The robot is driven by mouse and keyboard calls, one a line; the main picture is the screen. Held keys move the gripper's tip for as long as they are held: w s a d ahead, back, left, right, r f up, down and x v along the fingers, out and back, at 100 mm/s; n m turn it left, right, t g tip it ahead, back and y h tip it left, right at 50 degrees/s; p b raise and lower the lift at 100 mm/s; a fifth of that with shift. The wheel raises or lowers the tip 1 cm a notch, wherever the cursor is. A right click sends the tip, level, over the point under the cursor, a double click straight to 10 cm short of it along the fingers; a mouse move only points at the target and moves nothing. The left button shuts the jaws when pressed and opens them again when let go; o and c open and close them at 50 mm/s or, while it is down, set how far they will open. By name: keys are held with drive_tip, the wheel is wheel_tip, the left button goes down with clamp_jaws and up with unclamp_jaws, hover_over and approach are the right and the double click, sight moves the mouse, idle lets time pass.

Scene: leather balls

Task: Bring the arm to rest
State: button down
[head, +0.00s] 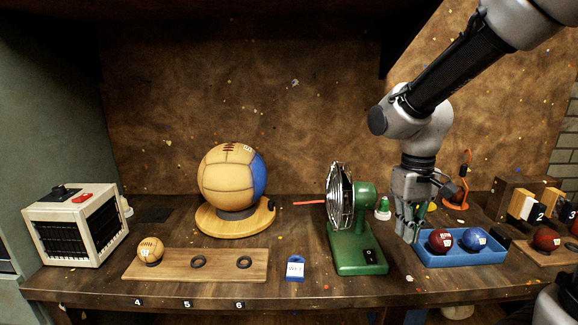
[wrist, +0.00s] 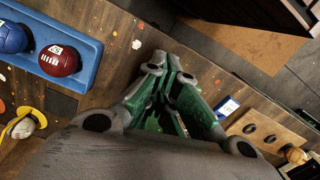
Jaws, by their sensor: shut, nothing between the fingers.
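My gripper (head: 408,232) hangs from my arm at the right of the head view, pointing down. It is between the green fan and the blue tray, close to the tray's left end. Its fingers are shut with nothing between them. In the wrist view the green-padded fingers of my gripper (wrist: 165,72) come together above the bench, and the blue tray is off to the upper left. I cannot tell how high the fingertips are above the bench.
A blue tray (head: 462,262) holds a dark red ball (head: 440,240) and a blue ball (head: 474,239). A green fan (head: 358,240) stands left of my gripper. A large tan and blue ball (head: 228,174), a wooden ring board (head: 222,265) and a heater (head: 75,230) are farther left.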

drive_tip(key=s+d+r+m+t, duration=0.2)
drive_tip(key=s+d+r+t, duration=0.3)
drive_tip(key=s+d+r, duration=0.4)
drive_tip(key=s+d, duration=0.1)
drive_tip(key=s, duration=0.1)
drive_tip(key=shift+s+r, duration=0.3)
drive_tip(key=shift+r, duration=0.1)
drive_tip(key=n+g, duration=0.3)
drive_tip(key=n, duration=1.5)
hover_over(364, 252)
drive_tip(key=s, duration=0.2)
wheel_tip(364, 252, down, 5)
drive_tip(key=shift+f, duration=0.15)
drive_tip(key=f, duration=0.4)
drive_tip(key=w+f, duration=0.1)
drive_tip(key=f, duration=0.9)
drive_tip(key=shift+w, duration=0.3)
